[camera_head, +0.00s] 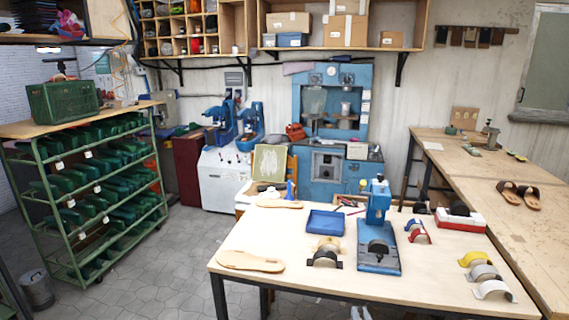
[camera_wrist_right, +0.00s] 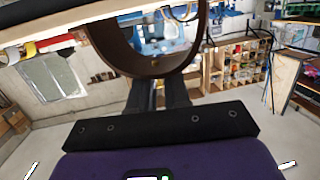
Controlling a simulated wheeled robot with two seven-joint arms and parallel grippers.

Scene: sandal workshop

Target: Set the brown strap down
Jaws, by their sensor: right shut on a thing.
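The brown strap (camera_wrist_right: 108,45) is a curved band, large and close in the right wrist view. My right gripper (camera_wrist_right: 160,88) is shut on its lower edge with two dark fingers. The strap is cut off by the top of that view, and I cannot tell whether it touches anything. I cannot make out the right gripper or this strap in the head view. My left gripper is not in view. The worktable (camera_head: 400,292) carries a blue press (camera_head: 378,248), a tan strap (camera_head: 328,244) and a dark strap (camera_head: 322,259).
Yellow (camera_head: 475,258), grey (camera_head: 483,271) and white (camera_head: 494,288) straps lie at the table's right. A blue tray (camera_head: 325,222), a red-and-white box (camera_head: 460,221) and a tan sole (camera_head: 250,262) also lie there. A green rack (camera_head: 85,190) stands left. The front middle is clear.

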